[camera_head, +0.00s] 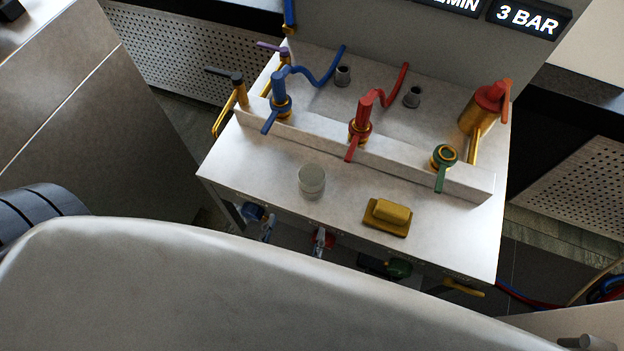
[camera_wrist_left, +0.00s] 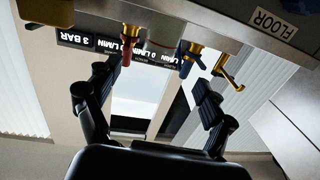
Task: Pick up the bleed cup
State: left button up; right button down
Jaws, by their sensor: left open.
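The bleed cup (camera_head: 312,181) is a small round pale-grey, see-through cup. It stands upright on the white bench top (camera_head: 245,165), left of a yellow block, in the head view. Nothing holds it. My left gripper (camera_wrist_left: 152,82) shows in the left wrist view with its two black fingers spread apart and nothing between them. My right gripper is not in view.
A yellow block (camera_head: 391,213) lies on a dark yellow base right of the cup. Behind stand a blue valve (camera_head: 280,95), red valve (camera_head: 361,122) and green valve (camera_head: 443,160) along a raised ledge. More valves stick out below the front edge. The bench around the cup is clear.

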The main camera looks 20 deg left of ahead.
aim_at(312, 177)
pick_arm(q)
jog(key=w, duration=0.6)
jog(key=shift+w+a+p, duration=0.2)
jog(key=shift+a+p, duration=0.05)
jog(key=shift+p, duration=0.15)
jog(key=shift+w, duration=0.55)
jog(key=w+p, duration=0.1)
jog(key=w, duration=0.4)
jog(key=shift+a, duration=0.2)
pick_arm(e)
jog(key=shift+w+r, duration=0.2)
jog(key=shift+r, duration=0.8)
pick_arm(q)
jog(key=shift+c, duration=0.2)
jog(key=c, duration=1.1)
jog(key=shift+c, duration=0.6)
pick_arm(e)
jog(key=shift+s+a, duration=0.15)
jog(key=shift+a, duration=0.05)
pick_arm(q)
jog(key=shift+r, duration=0.1)
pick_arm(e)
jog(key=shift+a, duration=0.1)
